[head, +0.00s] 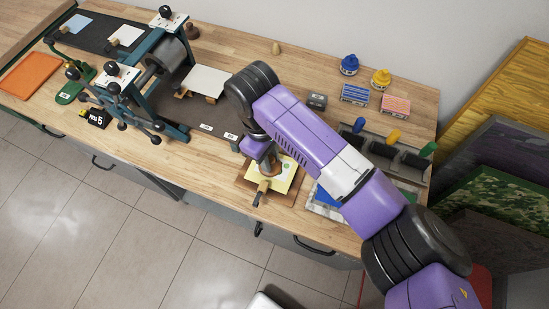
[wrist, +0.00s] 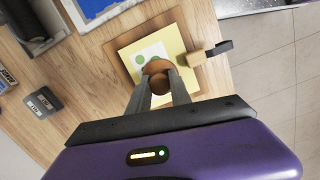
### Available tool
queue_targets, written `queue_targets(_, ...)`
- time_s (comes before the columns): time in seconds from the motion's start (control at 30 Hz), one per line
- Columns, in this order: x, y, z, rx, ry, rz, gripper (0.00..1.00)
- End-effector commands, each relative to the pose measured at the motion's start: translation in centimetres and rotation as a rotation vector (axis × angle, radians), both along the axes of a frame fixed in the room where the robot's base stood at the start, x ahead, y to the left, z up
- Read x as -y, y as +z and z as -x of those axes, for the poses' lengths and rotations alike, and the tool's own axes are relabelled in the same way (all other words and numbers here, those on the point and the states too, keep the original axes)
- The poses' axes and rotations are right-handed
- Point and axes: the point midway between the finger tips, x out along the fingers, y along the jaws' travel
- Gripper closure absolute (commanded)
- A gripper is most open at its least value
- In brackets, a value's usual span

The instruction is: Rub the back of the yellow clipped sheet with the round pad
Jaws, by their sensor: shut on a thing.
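The yellow sheet (head: 287,178) lies on a brown wooden board near the front edge of the bench, with a wooden clip (head: 263,187) at its edge. In the wrist view the sheet (wrist: 172,39) carries a pale square with green round marks, and the clip (wrist: 207,55) with a dark end sits to the right. My gripper (wrist: 160,76) is shut on the brown round pad (wrist: 157,67), over the sheet's lower part. The pad (head: 272,167) covers some of the sheet. Whether its underside touches the sheet is hidden.
A teal press (head: 150,75) stands to the left. Inked dark slabs with coloured handles (head: 393,135) and a blue sheet (head: 325,197) lie to the right. Blue (head: 348,65) and yellow (head: 380,79) jars stand at the back. Bare wood is free behind the board.

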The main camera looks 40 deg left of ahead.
Motion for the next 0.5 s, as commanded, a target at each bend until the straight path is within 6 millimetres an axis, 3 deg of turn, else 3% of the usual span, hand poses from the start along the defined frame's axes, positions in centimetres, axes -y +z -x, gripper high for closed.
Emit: queue_targets(0.5, -1.9, -0.2, 0.4, 0.001, 0.000, 0.000, 1.00)
